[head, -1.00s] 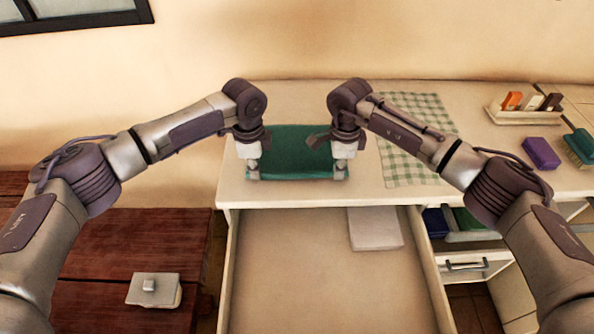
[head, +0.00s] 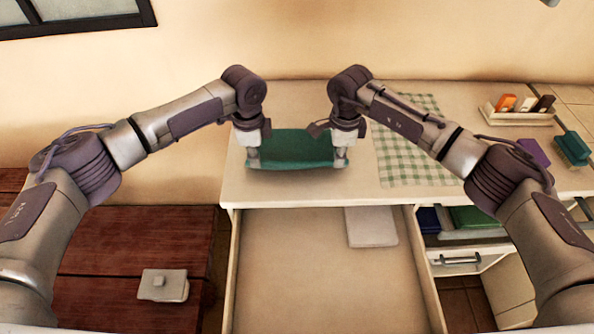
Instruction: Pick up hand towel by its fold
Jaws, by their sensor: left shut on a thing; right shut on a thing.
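The green hand towel (head: 297,147) is in the head view, at the left part of the pale counter. Its front edge sags between my two grippers. My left gripper (head: 253,161) is shut on the towel's near left corner. My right gripper (head: 341,160) is shut on its near right corner. The near edge looks lifted a little off the counter. I cannot tell whether the back of the towel still touches the surface.
An open, mostly empty drawer (head: 300,275) with a white folded cloth (head: 371,226) lies in front. A checked cloth (head: 405,165) lies right of the towel. A wooden bench (head: 110,240) is at left.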

